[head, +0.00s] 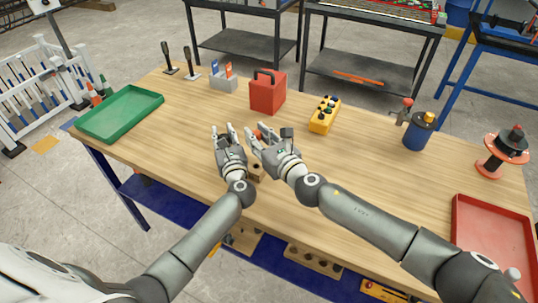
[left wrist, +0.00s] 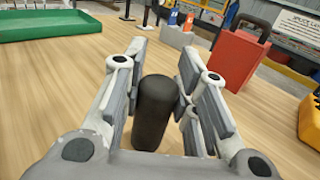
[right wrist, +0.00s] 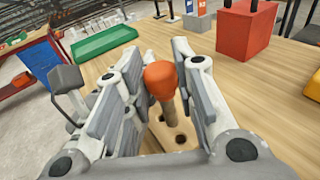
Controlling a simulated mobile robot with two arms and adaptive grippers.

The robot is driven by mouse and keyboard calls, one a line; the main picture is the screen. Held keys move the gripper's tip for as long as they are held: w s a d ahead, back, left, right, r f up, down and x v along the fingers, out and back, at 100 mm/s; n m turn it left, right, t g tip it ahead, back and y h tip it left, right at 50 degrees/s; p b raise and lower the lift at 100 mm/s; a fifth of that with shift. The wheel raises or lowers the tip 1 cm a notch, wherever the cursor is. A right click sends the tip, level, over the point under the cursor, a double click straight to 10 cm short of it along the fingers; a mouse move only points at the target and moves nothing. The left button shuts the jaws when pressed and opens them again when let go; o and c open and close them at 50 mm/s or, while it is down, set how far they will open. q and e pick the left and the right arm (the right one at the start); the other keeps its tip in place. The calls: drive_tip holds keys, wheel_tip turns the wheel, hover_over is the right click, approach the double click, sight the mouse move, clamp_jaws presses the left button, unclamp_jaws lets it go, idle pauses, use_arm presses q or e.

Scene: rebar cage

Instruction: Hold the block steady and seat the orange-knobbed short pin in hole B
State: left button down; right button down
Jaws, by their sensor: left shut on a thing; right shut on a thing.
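The orange-knobbed short pin (right wrist: 160,80) is between the fingers of my right gripper (head: 263,138), which is shut on it. Its brass-coloured shaft points down at the wooden block (right wrist: 185,152). I cannot tell whether its tip is inside a hole or just above one. Dark holes show in the block's top; no letter is readable. In the head view part of the block (head: 256,172) shows below the grippers. My left gripper (head: 224,132) is shut on a black upright post (left wrist: 154,112). The post's lower end is hidden, so I cannot see what it joins.
A red box (head: 267,94), a yellow button box (head: 325,115) and a grey holder (head: 223,80) stand behind the grippers. A green tray (head: 120,135) is left, a red tray (head: 458,240) right. A blue canister (head: 417,135) stands back right. Bare tabletop lies between.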

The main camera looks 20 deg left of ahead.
drive_tip(key=shift+w+a+r, duration=0.45)
drive_tip(key=shift+w+a, duration=0.05)
drive_tip(key=shift+w, duration=0.05)
drive_tip(key=shift+a+f, duration=0.1)
drive_tip(key=shift+f, duration=2.8)
drive_tip(key=shift+f, duration=0.6)
drive_tip(key=shift+f, duration=0.65)
drive_tip(key=shift+r, duration=0.15)
drive_tip(key=shift+w+r, duration=0.1)
drive_tip(key=shift+r, duration=0.75)
